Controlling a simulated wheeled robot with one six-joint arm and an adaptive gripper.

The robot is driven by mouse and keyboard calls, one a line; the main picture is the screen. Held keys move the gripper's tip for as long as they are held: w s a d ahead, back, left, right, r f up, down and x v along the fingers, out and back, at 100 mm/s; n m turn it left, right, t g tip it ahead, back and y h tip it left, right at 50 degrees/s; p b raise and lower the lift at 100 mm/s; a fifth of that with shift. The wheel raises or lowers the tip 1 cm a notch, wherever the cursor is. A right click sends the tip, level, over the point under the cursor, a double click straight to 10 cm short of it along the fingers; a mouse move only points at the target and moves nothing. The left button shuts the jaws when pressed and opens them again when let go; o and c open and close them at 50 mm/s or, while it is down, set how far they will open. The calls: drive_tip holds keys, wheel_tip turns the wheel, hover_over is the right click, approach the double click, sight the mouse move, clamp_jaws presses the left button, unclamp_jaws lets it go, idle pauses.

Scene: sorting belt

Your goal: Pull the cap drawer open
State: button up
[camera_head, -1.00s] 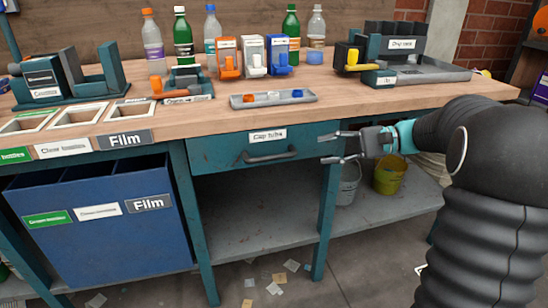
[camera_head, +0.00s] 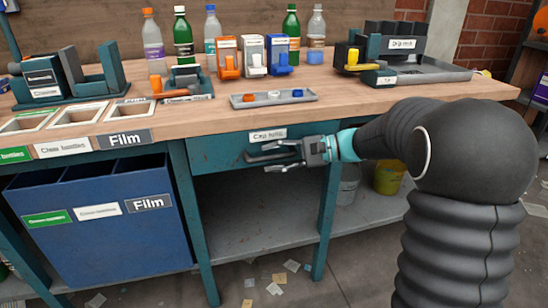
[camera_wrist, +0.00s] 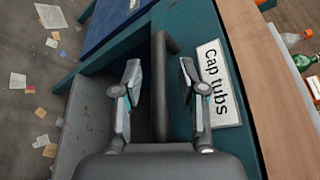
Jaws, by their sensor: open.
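The teal cap drawer (camera_head: 222,151) is set under the bench top and looks closed, with a white "Cap tubs" label (camera_head: 267,134). Its dark bar handle (camera_head: 262,157) runs across the front below the label. My gripper (camera_head: 277,157) is at the right part of the handle, partly covering it. In the wrist view my gripper (camera_wrist: 160,80) is open, with one finger on each side of the handle (camera_wrist: 161,100). The handle lies between the fingers; I cannot tell if either touches it. The label (camera_wrist: 216,84) shows right of the fingers.
The wooden bench top (camera_head: 350,95) is above the drawer, with a grey tray (camera_head: 273,99) and several bottles and dispensers. A blue bin (camera_head: 100,235) stands left below. A teal bench leg (camera_head: 326,215) is below my gripper. The lower shelf is mostly clear.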

clamp_jaws()
idle(0.3)
